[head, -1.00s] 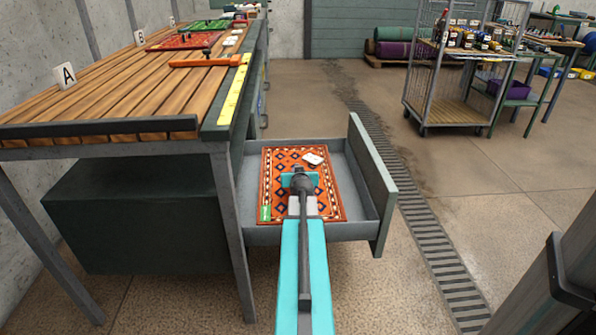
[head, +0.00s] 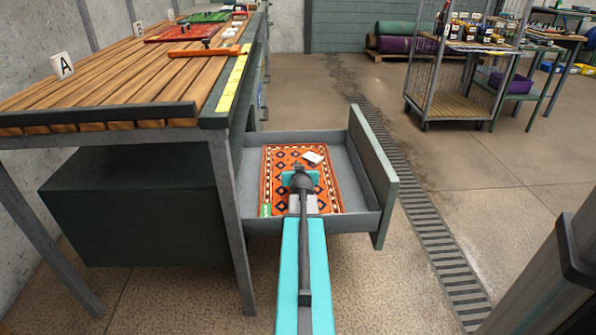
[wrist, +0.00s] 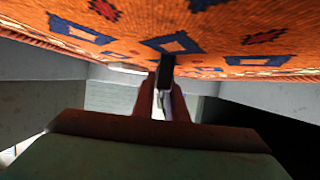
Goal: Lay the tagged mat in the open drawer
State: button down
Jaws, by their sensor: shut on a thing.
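The tagged mat (head: 333,190) is orange-red with dark diamonds and a patterned border. It lies flat within the walls of the open drawer (head: 356,165) in the head view. A white tag (head: 313,157) shows near its far edge and a green label (head: 265,210) at its near left corner. My gripper (wrist: 165,75) is over the middle of the mat, shut on a small dark part at the mat; my arm hides the jaws in the head view. The mat (wrist: 110,38) fills the top of the wrist view. I cannot tell whether it touches the drawer floor.
The slatted bench (head: 110,95) stands left of the drawer, with a block marked A (head: 62,66), an orange tool (head: 205,51) and a yellow strip (head: 232,82). A wire cart (head: 455,100) stands at the back right. A floor grate (head: 430,225) runs right of the drawer.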

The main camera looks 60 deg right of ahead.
jog(key=c, duration=1.7)
grip_release()
jog(key=shift+f, duration=0.1)
jog(key=r+p, duration=0.7)
jog(key=r, duration=0.3)
jog(key=s+r+p, duration=0.1)
jog(key=r+p, duration=0.6)
jog(key=r, duration=0.4)
jog(key=r+p, duration=0.8)
jog(key=r, duration=0.2)
jog(key=shift+s+r, duration=0.15)
jog(key=shift+r, duration=0.1)
